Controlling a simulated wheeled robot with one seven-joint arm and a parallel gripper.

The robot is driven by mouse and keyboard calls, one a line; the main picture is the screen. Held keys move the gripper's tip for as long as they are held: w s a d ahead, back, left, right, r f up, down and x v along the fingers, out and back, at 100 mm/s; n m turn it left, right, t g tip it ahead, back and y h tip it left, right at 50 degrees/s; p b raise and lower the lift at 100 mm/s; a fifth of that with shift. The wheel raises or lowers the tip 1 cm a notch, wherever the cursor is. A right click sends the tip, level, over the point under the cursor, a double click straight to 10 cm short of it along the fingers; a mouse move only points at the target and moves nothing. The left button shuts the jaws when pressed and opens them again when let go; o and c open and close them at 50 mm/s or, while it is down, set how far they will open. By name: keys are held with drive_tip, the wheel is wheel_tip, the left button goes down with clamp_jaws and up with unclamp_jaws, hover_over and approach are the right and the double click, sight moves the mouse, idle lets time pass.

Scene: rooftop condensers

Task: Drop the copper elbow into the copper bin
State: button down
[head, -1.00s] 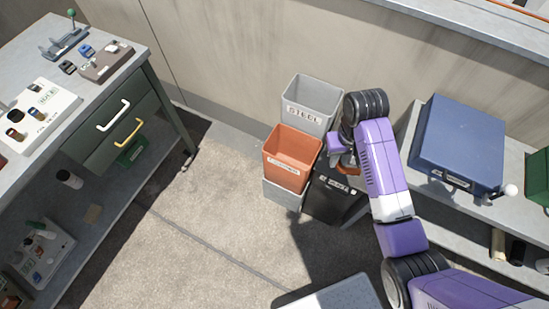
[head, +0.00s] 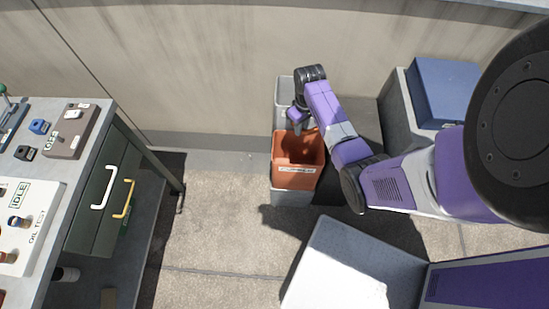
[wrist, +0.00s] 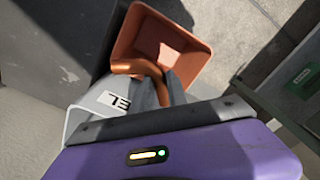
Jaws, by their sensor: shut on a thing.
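My gripper (head: 297,127) points down at the bin's rear rim. In the wrist view, my gripper (wrist: 164,88) is shut on the brown, bent copper elbow (wrist: 142,67). The elbow overlaps the near part of the bin's mouth there; its height above the rim is hard to tell. In the head view my gripper and arm mostly hide the elbow.
The grey steel bin (head: 283,91) stands directly behind the copper bin, partly hidden by my arm. A dark bin (head: 327,190) is beside it at right. A drawer cabinet (head: 105,190) stands at left, with open floor between. A blue case (head: 440,90) sits at right.

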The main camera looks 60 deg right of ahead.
drive_tip(key=shift+w+d+f, duration=0.1)
drive_tip(key=shift+w+d, duration=0.05)
drive_tip(key=shift+w, duration=0.05)
drive_tip(key=shift+f+n+b, duration=0.3)
drive_tip(key=shift+f+b, duration=0.05)
drive_tip(key=shift+b, duration=0.1)
wheel_tip(320, 180, down, 5)
drive_tip(key=b, duration=0.5)
drive_tip(key=shift+b, duration=0.35)
drive_tip(key=c, duration=1.2)
unclamp_jaws()
drive_tip(key=shift+c, duration=0.2)
drive_tip(key=shift+r, duration=3.9)
